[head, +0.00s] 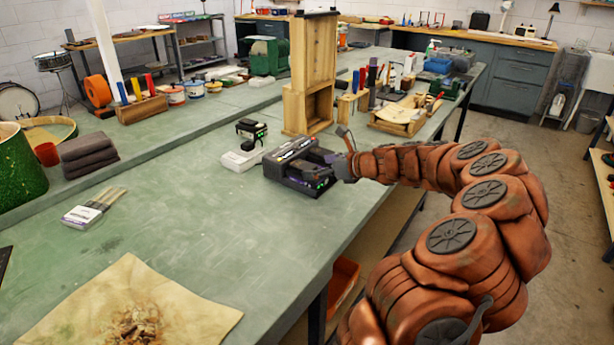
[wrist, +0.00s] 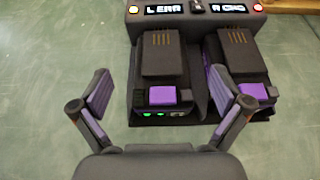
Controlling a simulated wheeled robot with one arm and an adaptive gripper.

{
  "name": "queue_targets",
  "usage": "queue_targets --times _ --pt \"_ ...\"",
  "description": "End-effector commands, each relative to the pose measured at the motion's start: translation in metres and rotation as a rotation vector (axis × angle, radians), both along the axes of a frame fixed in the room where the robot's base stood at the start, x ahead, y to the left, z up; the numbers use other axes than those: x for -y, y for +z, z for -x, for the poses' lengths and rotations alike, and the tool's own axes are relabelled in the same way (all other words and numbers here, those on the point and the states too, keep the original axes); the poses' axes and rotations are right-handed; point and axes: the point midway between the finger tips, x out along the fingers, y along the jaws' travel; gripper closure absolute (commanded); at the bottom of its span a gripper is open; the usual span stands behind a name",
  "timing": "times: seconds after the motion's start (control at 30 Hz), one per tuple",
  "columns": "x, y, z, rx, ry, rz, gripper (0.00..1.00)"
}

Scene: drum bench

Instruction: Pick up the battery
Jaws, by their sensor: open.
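Two dark grey batteries with purple latches sit side by side in a black charger (head: 283,172) on the bench. In the wrist view the left battery (wrist: 161,60) has small green lights on its near face. The right battery (wrist: 237,58) is partly hidden by my right finger. My gripper (wrist: 160,98) is open and empty, its purple-padded fingers either side of the left battery's near end, with no clear contact. In the head view my gripper (head: 338,168) is at the charger's right side.
A tall wooden box frame (head: 308,70) stands just behind the charger. Dark folded cloths (head: 86,155), a brush (head: 97,202) and a tan sheet with shavings (head: 125,310) lie toward the left and front. The bench between is clear.

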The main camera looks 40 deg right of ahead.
Motion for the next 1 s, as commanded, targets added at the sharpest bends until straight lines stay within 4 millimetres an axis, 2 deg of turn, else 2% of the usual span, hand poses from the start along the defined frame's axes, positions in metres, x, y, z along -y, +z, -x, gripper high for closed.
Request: queue_targets --times 0.3,0.7,1.0 --pt "-0.01 -0.015 -0.032 -0.001 0.004 -0.001 0.0" --pt "-0.011 -0.017 -0.038 -0.001 0.001 0.0 0.0" --pt "-0.011 -0.018 -0.038 -0.001 0.001 0.0 0.31"
